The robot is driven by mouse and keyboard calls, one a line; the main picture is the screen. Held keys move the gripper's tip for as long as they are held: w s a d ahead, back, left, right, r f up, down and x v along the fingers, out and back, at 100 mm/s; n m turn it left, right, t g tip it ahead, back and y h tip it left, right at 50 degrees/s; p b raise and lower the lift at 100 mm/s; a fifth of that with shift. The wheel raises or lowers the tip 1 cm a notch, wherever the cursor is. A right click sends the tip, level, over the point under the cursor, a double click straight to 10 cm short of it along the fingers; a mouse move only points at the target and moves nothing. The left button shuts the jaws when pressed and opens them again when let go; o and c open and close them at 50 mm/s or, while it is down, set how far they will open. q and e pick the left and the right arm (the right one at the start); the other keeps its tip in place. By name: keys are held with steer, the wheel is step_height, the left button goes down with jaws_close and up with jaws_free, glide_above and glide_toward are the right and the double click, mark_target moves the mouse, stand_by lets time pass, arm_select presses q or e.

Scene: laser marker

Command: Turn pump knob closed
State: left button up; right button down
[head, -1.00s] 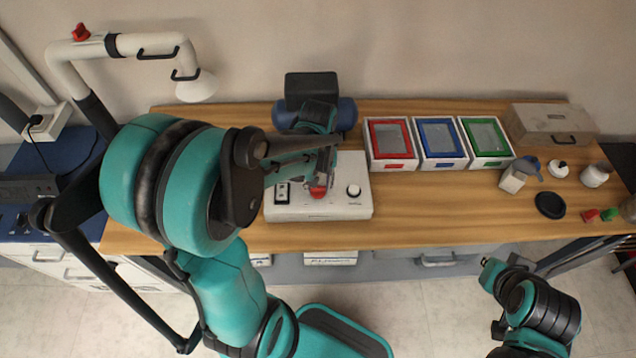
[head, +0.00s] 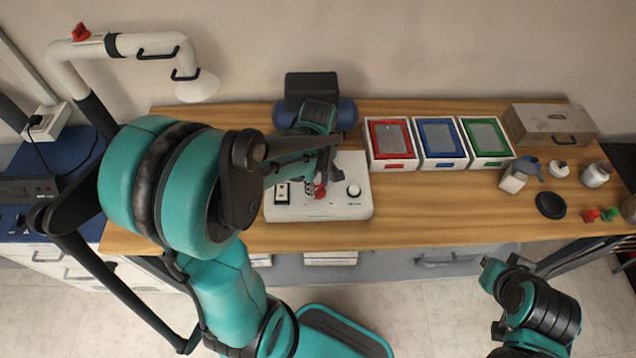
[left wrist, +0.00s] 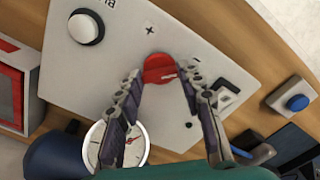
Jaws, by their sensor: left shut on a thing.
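The pump's white control box (head: 345,208) sits on the wooden bench, with a blue and black pump body (head: 346,112) behind it. A round red knob (left wrist: 158,66) with a white mark is on the panel, between printed plus and minus signs. My left gripper (left wrist: 163,76) is shut on the red knob, with one finger on each side of its rim. In the head view the knob (head: 320,191) is partly hidden by my left fingers. My right gripper (head: 494,268) hangs in front of the bench, away from the pump; its finger opening is unclear.
On the panel are a white round button (head: 353,190) and a black switch (head: 282,192). A dial gauge (left wrist: 127,146) shows in the left wrist view. Red (head: 392,166), blue (head: 441,165) and green (head: 488,164) framed bins stand right of the pump.

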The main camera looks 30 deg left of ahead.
mark_target(318, 187)
stand_by(0.4)
arm_select(q)
steer(key=o, duration=1.2)
steer(key=shift+c, duration=0.2)
step_height(318, 187, up, 12)
